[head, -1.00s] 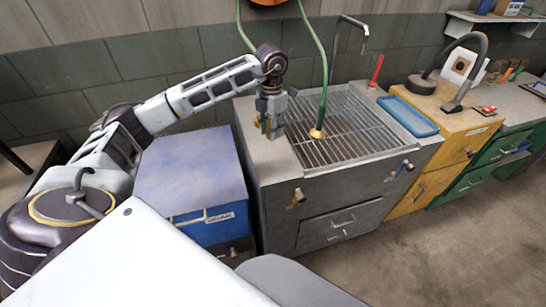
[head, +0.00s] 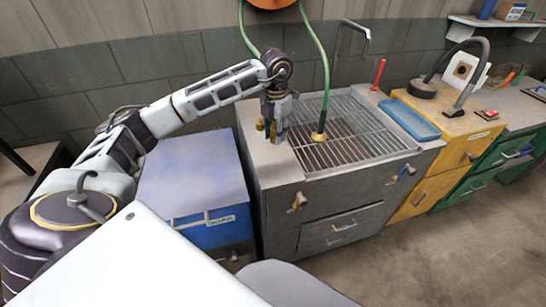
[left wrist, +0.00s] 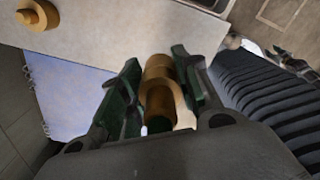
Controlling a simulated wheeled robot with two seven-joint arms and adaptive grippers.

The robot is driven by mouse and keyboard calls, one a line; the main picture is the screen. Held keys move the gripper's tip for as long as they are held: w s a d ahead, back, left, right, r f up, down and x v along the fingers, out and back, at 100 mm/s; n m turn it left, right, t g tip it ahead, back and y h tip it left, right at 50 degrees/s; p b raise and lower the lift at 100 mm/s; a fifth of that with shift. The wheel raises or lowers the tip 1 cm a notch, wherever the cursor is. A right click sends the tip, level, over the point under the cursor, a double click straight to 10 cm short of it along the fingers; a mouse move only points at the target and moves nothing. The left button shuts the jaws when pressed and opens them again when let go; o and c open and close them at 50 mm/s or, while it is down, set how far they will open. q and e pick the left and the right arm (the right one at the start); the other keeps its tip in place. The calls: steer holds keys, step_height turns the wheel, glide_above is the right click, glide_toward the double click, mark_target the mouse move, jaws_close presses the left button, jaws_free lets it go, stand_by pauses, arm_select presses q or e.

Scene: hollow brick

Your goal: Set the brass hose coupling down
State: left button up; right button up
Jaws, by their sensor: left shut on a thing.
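The brass hose coupling (left wrist: 160,88) is between the green-padded fingers of my left gripper (left wrist: 158,82), which is shut on it. In the head view my left gripper (head: 274,132) points down over the left part of the grey sink unit's top (head: 263,152), left of the grate. I cannot tell whether the coupling touches the top. A second brass piece (left wrist: 38,15) stands on the pale top in the left wrist view, apart from the fingers. My right gripper is not in view.
A green hose (head: 323,70) hangs down to the metal grate (head: 350,140), with a brass end (head: 319,137). A blue tray (head: 408,117) and a red upright tool (head: 378,73) are to the right. A blue cabinet (head: 190,180) stands left of the sink unit.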

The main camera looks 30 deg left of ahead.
arm_select(q)
glide_above(275, 162)
step_height(275, 162, down, 6)
steer(key=shift+r, duration=0.2)
steer(key=shift+f, duration=0.35)
steer(key=shift+w, duration=0.1)
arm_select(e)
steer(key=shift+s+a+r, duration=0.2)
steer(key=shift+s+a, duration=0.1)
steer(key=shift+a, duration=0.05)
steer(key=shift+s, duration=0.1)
arm_select(q)
steer(key=shift+f, duration=0.1)
steer(key=shift+f+p, duration=0.4)
steer(key=shift+f, duration=1.3)
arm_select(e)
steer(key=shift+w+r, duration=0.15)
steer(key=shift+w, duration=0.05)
arm_select(q)
steer(key=shift+f, duration=0.15)
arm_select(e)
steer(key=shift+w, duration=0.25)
